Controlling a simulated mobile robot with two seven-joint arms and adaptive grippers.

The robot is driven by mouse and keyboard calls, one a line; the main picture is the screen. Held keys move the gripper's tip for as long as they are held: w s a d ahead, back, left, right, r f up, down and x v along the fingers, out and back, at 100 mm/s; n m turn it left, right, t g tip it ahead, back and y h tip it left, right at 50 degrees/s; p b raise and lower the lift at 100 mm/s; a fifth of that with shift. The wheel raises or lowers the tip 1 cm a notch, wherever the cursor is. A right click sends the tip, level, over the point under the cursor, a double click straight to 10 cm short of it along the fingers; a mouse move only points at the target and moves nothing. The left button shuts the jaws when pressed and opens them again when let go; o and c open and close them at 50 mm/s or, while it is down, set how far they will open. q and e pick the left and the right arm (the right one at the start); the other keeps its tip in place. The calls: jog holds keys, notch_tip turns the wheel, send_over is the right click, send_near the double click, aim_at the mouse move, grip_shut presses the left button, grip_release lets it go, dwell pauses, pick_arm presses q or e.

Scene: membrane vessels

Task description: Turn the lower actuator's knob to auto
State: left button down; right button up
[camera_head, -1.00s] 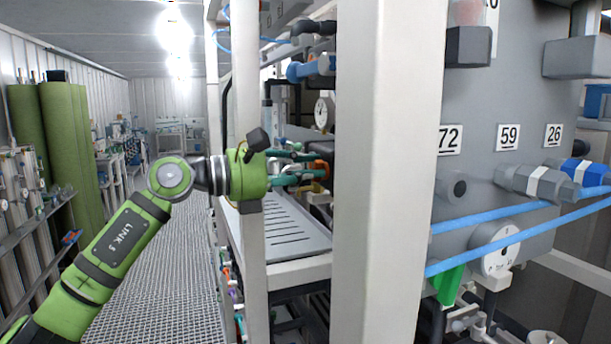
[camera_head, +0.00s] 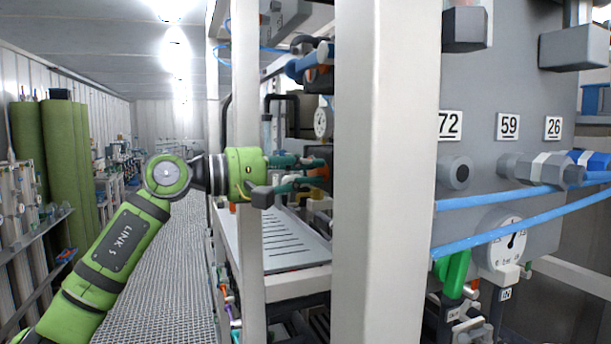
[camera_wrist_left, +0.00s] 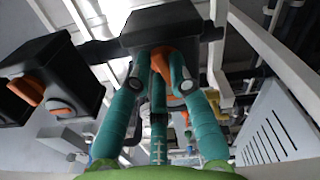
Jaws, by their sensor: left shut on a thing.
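The lower actuator is a black box with an orange knob. In the left wrist view its box (camera_wrist_left: 165,28) fills the top middle, and the orange knob (camera_wrist_left: 160,62) shows between the teal fingers. My left gripper (camera_wrist_left: 160,75) is shut on this knob; the fingers hide part of it, and no auto mark is readable. In the head view my left gripper (camera_head: 318,172) reaches in behind the white post, with the orange knob (camera_head: 323,174) at its fingertips. A second black actuator (camera_wrist_left: 60,75) with an orange knob (camera_wrist_left: 27,90) shows at left in the wrist view. My right gripper is not in view.
A slotted grey tray (camera_head: 285,245) lies below. The grated aisle (camera_head: 170,270) at left is clear.

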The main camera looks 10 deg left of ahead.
pick_arm(q)
jog(key=shift+m, duration=1.5)
jog(key=c, duration=1.1)
grip_release()
jog(key=shift+s+d, duration=0.1)
jog(key=shift+c, duration=0.2)
jog(key=v, duration=1.2)
